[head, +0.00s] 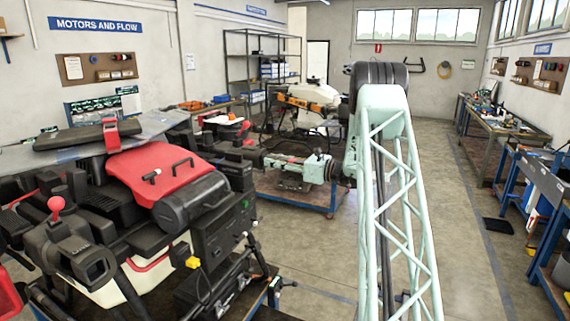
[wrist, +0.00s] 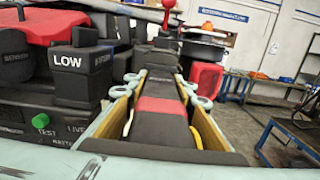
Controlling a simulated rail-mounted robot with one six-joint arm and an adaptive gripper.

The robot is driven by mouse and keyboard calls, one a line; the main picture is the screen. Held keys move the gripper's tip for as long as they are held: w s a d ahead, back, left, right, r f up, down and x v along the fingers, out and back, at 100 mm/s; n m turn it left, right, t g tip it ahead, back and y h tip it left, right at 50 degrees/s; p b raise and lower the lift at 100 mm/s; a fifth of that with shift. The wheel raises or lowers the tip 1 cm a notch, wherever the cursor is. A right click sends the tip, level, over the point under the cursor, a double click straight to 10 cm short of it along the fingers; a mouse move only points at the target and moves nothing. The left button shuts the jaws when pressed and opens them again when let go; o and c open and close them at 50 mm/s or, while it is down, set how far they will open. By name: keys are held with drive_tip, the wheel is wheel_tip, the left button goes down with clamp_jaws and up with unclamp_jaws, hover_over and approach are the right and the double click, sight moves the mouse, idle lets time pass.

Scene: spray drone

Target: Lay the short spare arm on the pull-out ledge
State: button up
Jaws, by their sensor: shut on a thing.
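My gripper (wrist: 162,98) shows large in the wrist view, its two pale green fingers with yellow inner pads on either side of a dark bar with a red band (wrist: 160,106). It is shut on this bar, which looks like the short spare arm and points away from the wrist. In the head view my pale green wrist (head: 300,168) reaches left beside the drone (head: 165,190); the fingers and the held bar are hard to make out there. I cannot pick out the pull-out ledge for certain in either view.
A block marked LOW (wrist: 78,72) and a green button (wrist: 40,121) are close left of the fingers. The drone's red lid (head: 160,165) is left of my arm. A red container (wrist: 206,78) stands beyond the fingers. Open floor (head: 470,250) lies on the right.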

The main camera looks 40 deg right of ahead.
drive_tip(key=o, duration=1.3)
drive_tip(key=shift+w+a, duration=0.25)
drive_tip(key=shift+a, duration=0.15)
drive_tip(key=shift+o, duration=0.2)
drive_tip(key=shift+s+f, duration=0.15)
drive_tip(key=shift+s+d+f, duration=0.1)
drive_tip(key=shift+s, duration=0.6)
drive_tip(key=v, duration=0.5)
drive_tip(key=d+v, duration=0.1)
drive_tip(key=v, duration=0.4)
drive_tip(key=shift+w+r, duration=0.2)
drive_tip(key=shift+w, duration=0.05)
drive_tip(key=shift+s+d, duration=0.2)
drive_tip(key=shift+s, duration=0.4)
